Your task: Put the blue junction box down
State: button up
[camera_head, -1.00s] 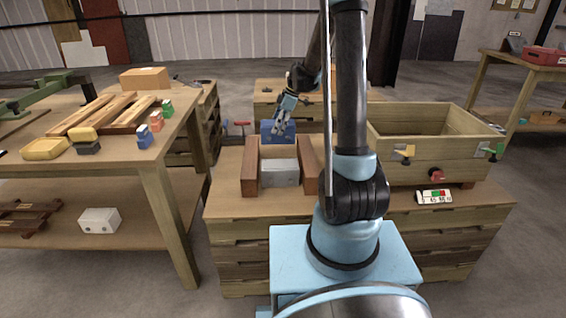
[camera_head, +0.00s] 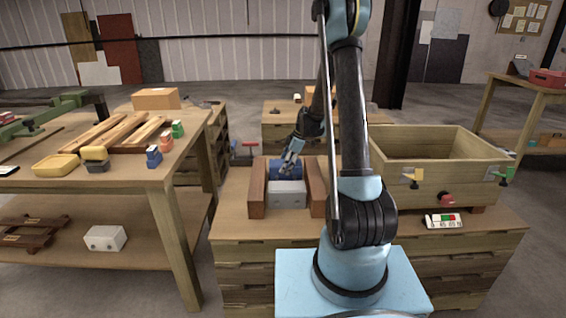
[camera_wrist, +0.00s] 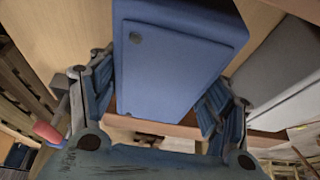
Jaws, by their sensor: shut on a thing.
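The blue junction box (camera_head: 277,170) is in my gripper (camera_head: 288,164), between two brown wooden rails on the workbench in the head view. It is just behind a light grey box (camera_head: 287,193). In the wrist view the blue box (camera_wrist: 170,70) fills the middle, with a finger of my gripper (camera_wrist: 158,103) on each side. My gripper is shut on it. The box's underside is hidden, so I cannot tell whether it touches the bench.
The left rail (camera_head: 257,190) and right rail (camera_head: 316,187) flank the boxes closely. An open wooden crate (camera_head: 440,182) stands on the bench's right, with a small white device (camera_head: 443,220) in front. A table (camera_head: 150,176) with blocks is at left.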

jog(key=shift+f, duration=0.5)
jog(key=o, duration=2)
jog(key=shift+o, duration=0.2)
